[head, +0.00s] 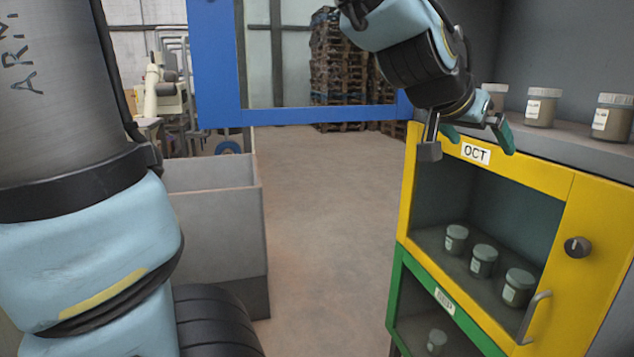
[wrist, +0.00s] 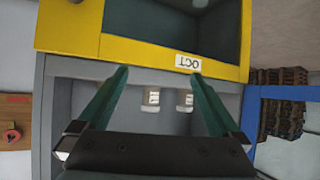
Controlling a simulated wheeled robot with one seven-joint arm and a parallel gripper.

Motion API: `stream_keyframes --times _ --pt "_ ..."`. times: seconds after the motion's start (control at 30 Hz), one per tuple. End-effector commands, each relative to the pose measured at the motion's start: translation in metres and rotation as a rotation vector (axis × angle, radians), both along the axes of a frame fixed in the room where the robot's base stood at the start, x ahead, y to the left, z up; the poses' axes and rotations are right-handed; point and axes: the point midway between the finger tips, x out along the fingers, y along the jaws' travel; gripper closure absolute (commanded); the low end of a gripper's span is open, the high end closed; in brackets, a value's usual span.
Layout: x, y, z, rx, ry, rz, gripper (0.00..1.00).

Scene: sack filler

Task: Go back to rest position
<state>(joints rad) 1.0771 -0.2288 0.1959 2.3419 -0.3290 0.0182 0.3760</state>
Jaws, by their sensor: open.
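My gripper (head: 478,137) is at the upper right of the head view, in front of the top edge of the yellow cabinet (head: 587,215). Its two green fingers are spread apart with nothing between them. In the wrist view my gripper (wrist: 168,100) is also open, and the picture is upside down. Two jars (wrist: 151,98) show beyond the fingers on the grey shelf, apart from them. The yellow cabinet (wrist: 65,22) and its OCT label (wrist: 188,62) also show there.
Jars (head: 541,107) stand on the grey shelf above the cabinet. More jars (head: 483,261) sit inside the yellow cabinet, which has a handle (head: 534,318). A green cabinet (head: 400,289) is below. A blue frame (head: 310,115) and grey bin (head: 215,230) stand left. The middle floor is clear.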

Motion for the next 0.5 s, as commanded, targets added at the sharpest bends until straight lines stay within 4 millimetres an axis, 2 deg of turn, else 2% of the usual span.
stream_keyframes --times 0.03,0.17,0.3,0.4,0.5 --pt "0.011 0.015 -0.015 0.031 0.027 0.04 0.0" --pt "0.037 0.064 -0.062 0.127 0.127 0.158 0.0" --pt "0.053 0.131 -0.115 0.233 0.272 0.31 0.0" --pt "0.054 0.182 -0.15 0.297 0.387 0.422 0.0" --pt "0.046 0.231 -0.18 0.351 0.505 0.532 0.0"
